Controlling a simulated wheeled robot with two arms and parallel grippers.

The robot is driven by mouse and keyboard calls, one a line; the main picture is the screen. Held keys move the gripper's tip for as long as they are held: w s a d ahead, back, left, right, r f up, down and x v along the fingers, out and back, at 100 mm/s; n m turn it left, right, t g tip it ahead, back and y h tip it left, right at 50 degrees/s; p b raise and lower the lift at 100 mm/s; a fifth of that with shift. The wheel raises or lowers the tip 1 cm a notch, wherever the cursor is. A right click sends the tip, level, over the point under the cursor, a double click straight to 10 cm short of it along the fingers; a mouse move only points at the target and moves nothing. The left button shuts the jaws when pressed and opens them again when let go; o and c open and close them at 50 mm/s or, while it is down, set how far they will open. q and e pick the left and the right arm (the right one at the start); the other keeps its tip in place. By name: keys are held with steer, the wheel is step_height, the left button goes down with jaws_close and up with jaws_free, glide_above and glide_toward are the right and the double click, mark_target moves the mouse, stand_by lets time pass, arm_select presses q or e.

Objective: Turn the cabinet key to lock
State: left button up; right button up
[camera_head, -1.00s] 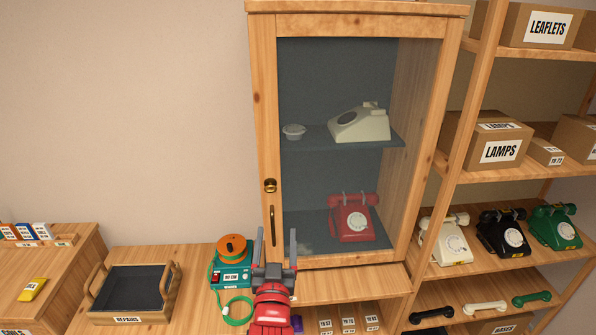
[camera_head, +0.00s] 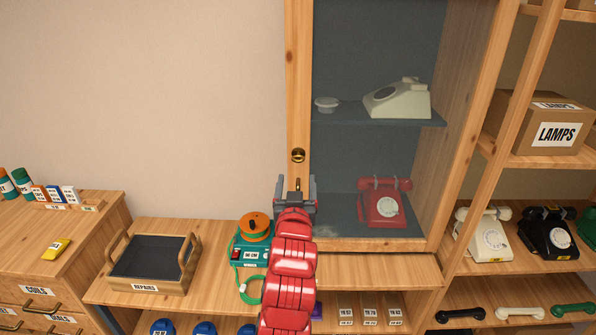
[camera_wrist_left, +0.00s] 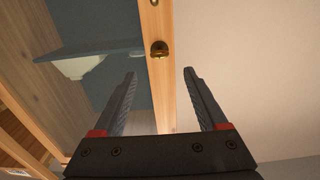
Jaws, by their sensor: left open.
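A tall wooden cabinet with a closed glass door (camera_head: 298,80) stands at the middle. A round brass lock (camera_head: 298,155) sits on the door's left stile; it also shows in the left wrist view (camera_wrist_left: 159,49), with a part jutting out that looks like the key. A brass handle (camera_head: 298,183) is below the lock, mostly hidden by my left gripper. My left gripper (camera_head: 296,186) is in front of the stile, just below the lock in the head view. In the left wrist view its fingers (camera_wrist_left: 159,85) are open and empty, one each side of the stile. My right gripper is out of view.
Behind the glass are a white phone (camera_head: 398,98) and a red phone (camera_head: 384,203). A teal box with an orange reel (camera_head: 254,228) and a repairs tray (camera_head: 148,266) stand on the counter at left. Shelves with phones (camera_head: 484,236) stand at right. The wall side is free.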

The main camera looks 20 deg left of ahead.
mark_target(298, 161)
arm_select(q)
steer(key=p+x, duration=0.3)
steer(key=x, duration=0.6)
steer(key=shift+w+r, duration=0.1)
steer(key=shift+w, duration=0.2)
steer(key=shift+c, duration=0.3)
jaws_close()
